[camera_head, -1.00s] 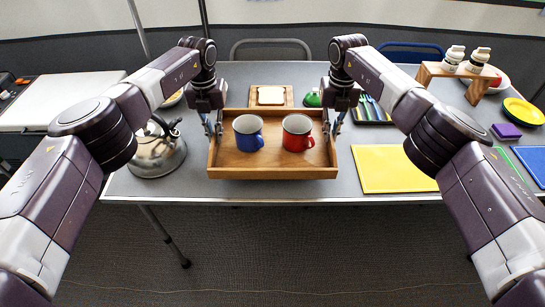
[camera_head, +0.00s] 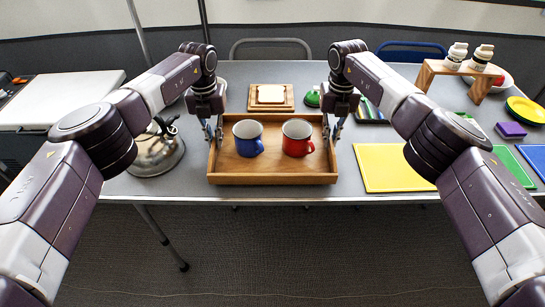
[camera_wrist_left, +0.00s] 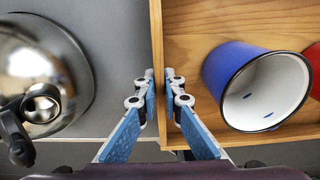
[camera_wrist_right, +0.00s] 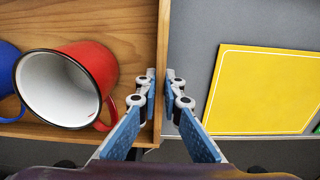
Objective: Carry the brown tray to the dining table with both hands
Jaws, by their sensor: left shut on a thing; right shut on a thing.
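The brown wooden tray (camera_head: 270,179) is level over the near part of the grey table (camera_head: 352,215); whether it touches the tabletop I cannot tell. A blue mug (camera_head: 247,140) and a red mug (camera_head: 297,138) stand upright in it, side by side. My left gripper (camera_head: 213,134) is shut on the tray's left wall, one finger on each side of it in the left wrist view (camera_wrist_left: 160,85). My right gripper (camera_head: 333,132) is shut on the right wall, likewise seen in the right wrist view (camera_wrist_right: 160,85).
A metal kettle (camera_head: 156,155) stands close left of the tray. A yellow mat (camera_head: 392,168) lies just to the right. A board with bread (camera_head: 271,97) lies directly behind it. A wooden stand with bottles (camera_head: 462,75) is at the far right.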

